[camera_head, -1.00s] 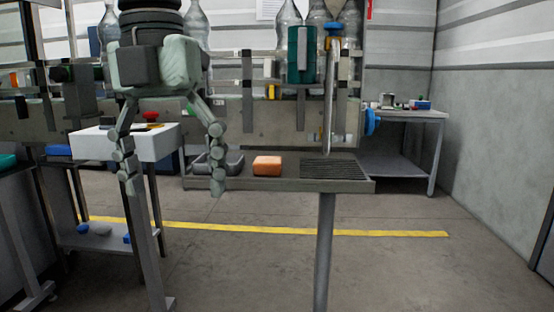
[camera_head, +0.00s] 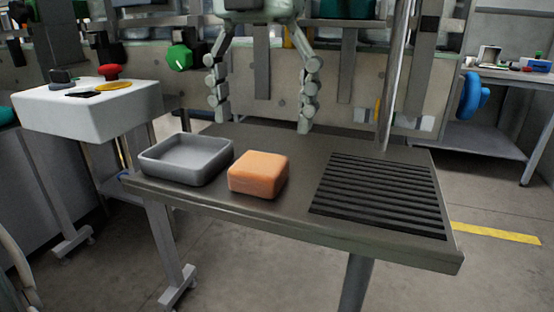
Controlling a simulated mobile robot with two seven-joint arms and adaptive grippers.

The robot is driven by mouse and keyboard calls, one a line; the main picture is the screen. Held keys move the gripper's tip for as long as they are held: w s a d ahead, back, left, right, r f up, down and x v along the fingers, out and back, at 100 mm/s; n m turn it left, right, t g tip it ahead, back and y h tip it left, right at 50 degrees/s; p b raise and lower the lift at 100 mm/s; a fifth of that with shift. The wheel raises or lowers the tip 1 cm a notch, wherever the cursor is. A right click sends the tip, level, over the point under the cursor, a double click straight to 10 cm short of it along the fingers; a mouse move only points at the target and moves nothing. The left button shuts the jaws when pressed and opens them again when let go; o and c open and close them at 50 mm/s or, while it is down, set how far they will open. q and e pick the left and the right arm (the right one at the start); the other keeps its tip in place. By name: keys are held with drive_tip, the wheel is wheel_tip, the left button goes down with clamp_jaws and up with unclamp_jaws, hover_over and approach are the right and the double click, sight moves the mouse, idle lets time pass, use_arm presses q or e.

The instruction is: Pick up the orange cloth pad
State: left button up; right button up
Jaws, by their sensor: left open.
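The orange cloth pad (camera_head: 258,175) is a rounded block lying on a small grey table (camera_head: 290,212), between a grey tray and a black ribbed grate. My left gripper (camera_head: 262,122) hangs fingers-down from the top of the picture, above and behind the pad. Its two jointed fingers are spread wide and nothing is between them. It appears apart from the pad. My right gripper is not in view.
The empty grey tray (camera_head: 186,162) is close left of the pad. The ribbed grate (camera_head: 380,195) is at right, with an upright metal pole (camera_head: 389,90) behind it. A white control box (camera_head: 88,108) with a red button stands at left.

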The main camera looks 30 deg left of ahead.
sight(259, 161)
use_arm(q)
drive_tip(key=f, duration=0.7)
drive_tip(key=shift+s+a, duration=0.1)
drive_tip(key=shift+s, duration=0.2)
drive_tip(key=c, duration=1.1)
drive_tip(key=shift+c, duration=0.2)
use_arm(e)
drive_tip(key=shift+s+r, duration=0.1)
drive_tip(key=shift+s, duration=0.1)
use_arm(q)
drive_tip(key=shift+r, duration=0.1)
drive_tip(key=shift+r, duration=0.45)
drive_tip(key=r, duration=0.3)
drive_tip(key=shift+w+a+r, duration=0.1)
drive_tip(key=shift+a+r, duration=0.1)
drive_tip(key=shift+r, duration=0.1)
drive_tip(key=w+a+r, duration=0.3)
drive_tip(key=a+r, duration=0.3)
drive_tip(key=a, duration=0.5)
drive_tip(key=shift+r, duration=0.2)
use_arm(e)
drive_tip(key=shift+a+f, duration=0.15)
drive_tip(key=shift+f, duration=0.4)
